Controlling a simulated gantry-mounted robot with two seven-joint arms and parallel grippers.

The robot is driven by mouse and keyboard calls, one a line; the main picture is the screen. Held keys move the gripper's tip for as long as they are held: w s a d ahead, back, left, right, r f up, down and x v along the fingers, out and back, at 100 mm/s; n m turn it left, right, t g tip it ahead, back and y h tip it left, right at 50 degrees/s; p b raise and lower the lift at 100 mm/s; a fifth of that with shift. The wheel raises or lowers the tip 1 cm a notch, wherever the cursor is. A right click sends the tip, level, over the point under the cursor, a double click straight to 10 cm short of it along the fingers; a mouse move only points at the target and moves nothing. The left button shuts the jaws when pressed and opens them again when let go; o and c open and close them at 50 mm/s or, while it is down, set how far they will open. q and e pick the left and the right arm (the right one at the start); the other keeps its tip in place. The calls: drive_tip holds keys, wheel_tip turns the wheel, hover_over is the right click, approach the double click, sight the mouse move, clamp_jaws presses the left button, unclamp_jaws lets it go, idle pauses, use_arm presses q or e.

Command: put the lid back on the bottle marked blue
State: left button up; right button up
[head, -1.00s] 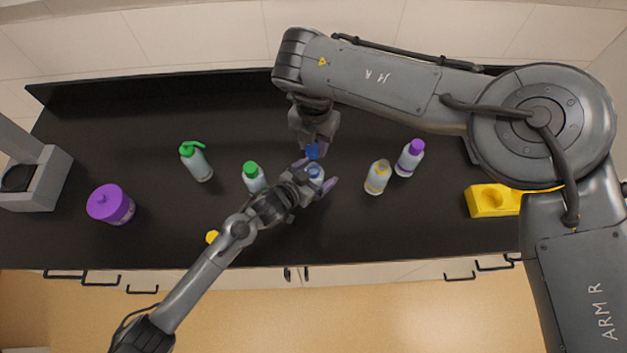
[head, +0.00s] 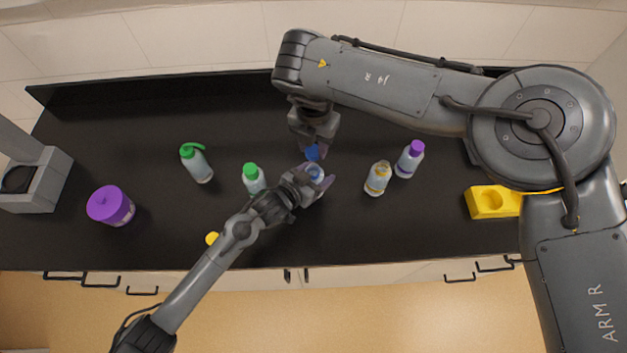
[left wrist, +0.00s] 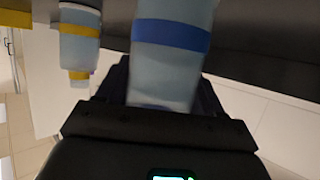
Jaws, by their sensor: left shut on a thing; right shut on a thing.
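The bottle marked blue (head: 315,173) is pale with a blue band, which shows large in the left wrist view (left wrist: 170,38). My left gripper (head: 316,182) is shut around it at the middle of the counter. My right gripper (head: 313,147) is shut on the blue lid (head: 312,153), just behind the bottle's top in the head view. The lid is apart from the bottle mouth in the picture; its exact height above it I cannot tell. The bottle's lower part is hidden by my left gripper.
A green-capped bottle (head: 254,178) stands close left of my left gripper, with a green-topped bottle (head: 197,164) beyond. A yellow-marked bottle (head: 377,180) and purple-capped bottle (head: 409,160) stand right. A yellow lid (head: 212,239), purple jar (head: 111,207) and yellow holder (head: 491,203) are on the counter.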

hover_over(315, 168)
drive_tip(key=shift+w+a+f, duration=0.15)
drive_tip(key=shift+f, duration=2.3)
drive_tip(key=shift+f, duration=0.15)
drive_tip(key=shift+f, duration=0.7)
drive_tip(key=shift+f, duration=0.55)
drive_tip(key=m, duration=0.4)
drive_tip(key=shift+f, duration=0.1)
drive_tip(key=m, duration=0.5)
drive_tip(key=shift+m, duration=0.4)
